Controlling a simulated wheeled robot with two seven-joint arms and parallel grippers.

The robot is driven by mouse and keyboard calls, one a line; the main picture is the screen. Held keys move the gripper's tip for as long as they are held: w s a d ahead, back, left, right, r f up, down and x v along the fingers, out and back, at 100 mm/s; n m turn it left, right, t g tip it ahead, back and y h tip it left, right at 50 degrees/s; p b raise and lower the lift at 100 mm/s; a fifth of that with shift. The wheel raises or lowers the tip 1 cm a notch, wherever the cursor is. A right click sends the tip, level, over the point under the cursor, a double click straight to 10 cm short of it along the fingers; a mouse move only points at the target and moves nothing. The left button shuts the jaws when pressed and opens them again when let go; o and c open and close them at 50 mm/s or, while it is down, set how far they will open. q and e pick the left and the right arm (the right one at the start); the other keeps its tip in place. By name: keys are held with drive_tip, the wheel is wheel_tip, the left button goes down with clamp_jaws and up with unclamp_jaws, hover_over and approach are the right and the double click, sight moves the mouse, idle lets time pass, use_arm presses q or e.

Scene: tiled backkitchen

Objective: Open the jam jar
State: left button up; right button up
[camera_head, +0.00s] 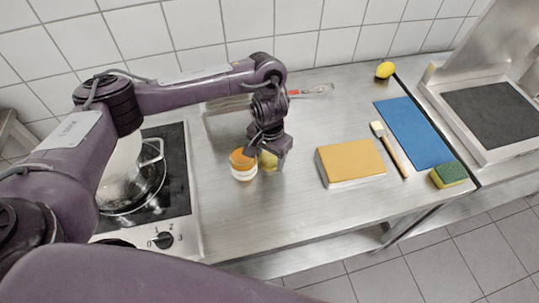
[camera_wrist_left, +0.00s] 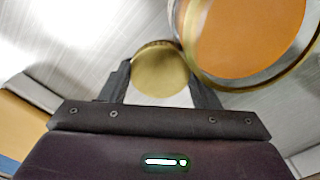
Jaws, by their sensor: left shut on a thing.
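My left gripper (camera_head: 265,152) points down over the middle of the steel counter. In the left wrist view its fingers (camera_wrist_left: 162,85) are shut on a round, gold, lid-like piece (camera_wrist_left: 158,68). In the head view this piece shows as a yellowish patch (camera_head: 268,161) under the gripper. I cannot tell whether anything is attached beneath it. Close beside it, on the left, stands a short jar (camera_head: 243,172) with an orange top and a pale band. In the left wrist view the jar shows a broad orange disc (camera_wrist_left: 248,35) inside a clear rim. My right gripper is not in view.
A hob (camera_head: 178,195) with a pot (camera_head: 127,180) is at the left. The counter in front of the jar is clear.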

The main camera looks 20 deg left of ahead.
sight(270, 159)
use_arm(q)
drive_tip(key=shift+f, duration=0.15)
drive_tip(key=o, duration=1.1)
drive_tip(key=shift+r+p, duration=1.55)
drive_tip(key=shift+r, duration=4.65)
